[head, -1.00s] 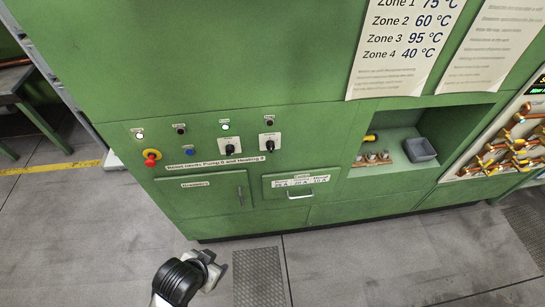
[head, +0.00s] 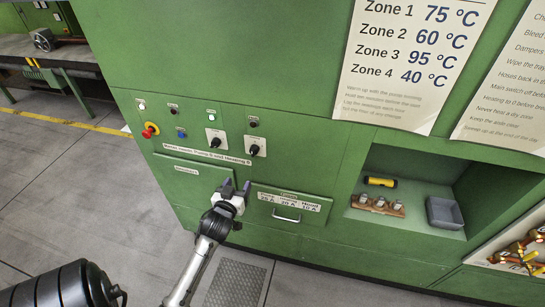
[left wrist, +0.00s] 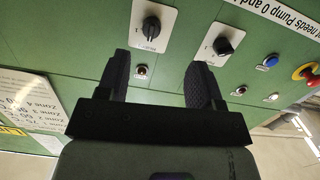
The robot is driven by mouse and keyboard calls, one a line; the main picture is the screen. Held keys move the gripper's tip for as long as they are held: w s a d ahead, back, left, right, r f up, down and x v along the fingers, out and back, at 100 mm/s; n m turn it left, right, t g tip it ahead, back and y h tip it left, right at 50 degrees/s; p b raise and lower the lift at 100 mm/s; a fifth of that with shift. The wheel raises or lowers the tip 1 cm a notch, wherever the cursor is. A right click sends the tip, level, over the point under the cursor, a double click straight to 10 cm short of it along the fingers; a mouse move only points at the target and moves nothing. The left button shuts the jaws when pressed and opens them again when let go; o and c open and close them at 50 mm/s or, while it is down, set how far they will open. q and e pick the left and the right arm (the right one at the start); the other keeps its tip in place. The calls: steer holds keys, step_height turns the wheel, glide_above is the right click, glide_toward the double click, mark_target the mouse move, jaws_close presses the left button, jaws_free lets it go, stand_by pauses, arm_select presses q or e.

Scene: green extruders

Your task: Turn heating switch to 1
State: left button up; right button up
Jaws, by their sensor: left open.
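Two black rotary switches on white plates sit side by side on the green panel in the head view, a left switch (head: 215,141) and a right switch (head: 254,148). A strip label (head: 206,155) below them mentions Pump 0 and Heating 0. My left gripper (head: 236,188) is open and empty, below the switches. The left wrist view shows the panel turned over, with one switch (left wrist: 152,29) and the other (left wrist: 224,45) beyond the open fingers (left wrist: 160,68), apart from them.
A red emergency knob (head: 150,130) and a blue button (head: 181,133) are on the panel's left. A drawer handle (head: 287,216) sticks out below right. An open niche holds a grey bin (head: 444,213) and a yellow-black tool (head: 380,182).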

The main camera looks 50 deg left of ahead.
mark_target(252, 154)
arm_select(q)
steer(key=shift+n+t, duration=0.4)
steer(key=shift+t, duration=0.4)
steer(key=x, duration=0.4)
steer(key=r+x, duration=0.1)
steer(key=x, duration=0.3)
steer(key=r+p+x, duration=0.1)
steer(key=x, duration=0.3)
steer(key=shift+x, duration=0.9)
arm_select(e)
steer(key=shift+s+a+r, duration=0.35)
steer(key=shift+s+a, duration=0.15)
arm_select(q)
steer(key=shift+f, duration=0.1)
steer(key=c, duration=0.9)
arm_select(e)
steer(key=shift+d, duration=0.1)
